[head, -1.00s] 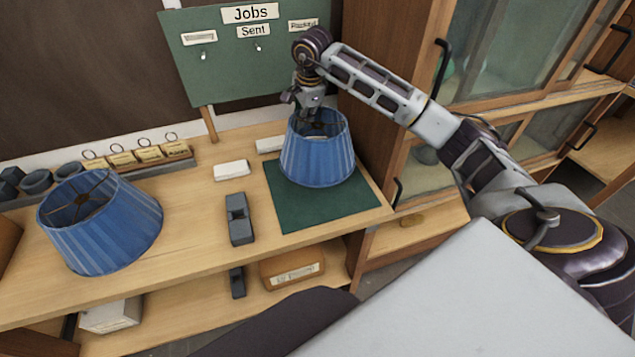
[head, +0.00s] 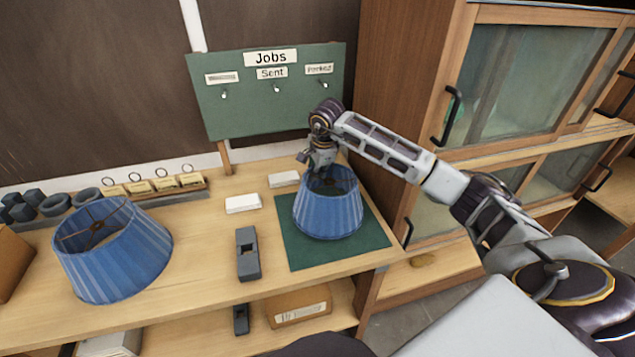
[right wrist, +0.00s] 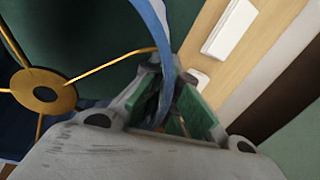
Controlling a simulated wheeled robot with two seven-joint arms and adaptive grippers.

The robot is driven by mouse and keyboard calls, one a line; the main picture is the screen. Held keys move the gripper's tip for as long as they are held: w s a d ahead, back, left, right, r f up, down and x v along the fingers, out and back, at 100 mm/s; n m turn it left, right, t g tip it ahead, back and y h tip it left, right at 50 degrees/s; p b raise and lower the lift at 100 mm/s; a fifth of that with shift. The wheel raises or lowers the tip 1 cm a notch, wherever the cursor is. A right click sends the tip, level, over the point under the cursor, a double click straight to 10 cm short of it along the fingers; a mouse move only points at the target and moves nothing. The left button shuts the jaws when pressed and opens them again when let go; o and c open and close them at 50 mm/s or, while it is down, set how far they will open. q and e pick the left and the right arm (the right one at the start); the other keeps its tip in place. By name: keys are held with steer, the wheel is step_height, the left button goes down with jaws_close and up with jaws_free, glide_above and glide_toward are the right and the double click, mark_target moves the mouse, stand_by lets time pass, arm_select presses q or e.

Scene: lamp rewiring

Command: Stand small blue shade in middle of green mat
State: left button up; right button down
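The small blue pleated shade (head: 327,212) stands upright on the green mat (head: 365,240), narrower end up, near the mat's middle. My right gripper (head: 318,168) is at the back left part of the shade's top rim, pointing down. In the right wrist view, the shade's blue rim (right wrist: 156,22) runs between the green finger pads of my right gripper (right wrist: 170,100). The pads stand apart with a gap around the rim. The brass ring and spokes (right wrist: 44,91) show inside the shade. My left gripper is out of view.
A larger blue shade (head: 112,255) stands at left on the bench. A dark grey block (head: 248,255) and white blocks (head: 243,204) lie left of the mat. The Jobs board (head: 265,100) stands behind; a wooden cabinet (head: 400,90) is close at right.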

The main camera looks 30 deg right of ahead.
mark_target(318, 181)
steer(key=shift+f, duration=0.1)
steer(key=shift+f, duration=1.8)
steer(key=c, duration=1.6)
jaws_free()
steer(key=shift+c, duration=0.2)
steer(key=shift+r, duration=0.1)
steer(key=v, duration=1.2)
